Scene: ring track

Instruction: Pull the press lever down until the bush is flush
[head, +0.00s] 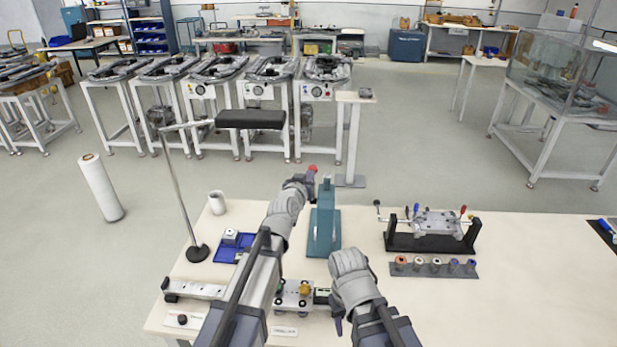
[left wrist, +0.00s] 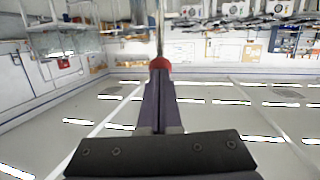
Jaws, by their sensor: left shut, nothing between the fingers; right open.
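The teal press (head: 325,222) stands on the bench in the middle of the head view. A red knob (head: 311,169), which looks like the lever's end, is at the upper left of the press. My left gripper (head: 304,181) is shut with nothing between its fingers, close to the knob. In the left wrist view the red knob (left wrist: 160,64) appears just past the closed fingertips (left wrist: 160,76); I cannot tell whether they touch. The rest of the lever is largely hidden, and I cannot make out the bush. My right gripper (head: 338,326) is low over the bench, mostly hidden by its wrist.
A black fixture with a metal block (head: 437,224) and a rack of several bushes (head: 435,268) stand right of the press. A blue tray (head: 232,247), white cup (head: 217,203) and lamp stand (head: 197,252) are left. Clear bench lies at the right front.

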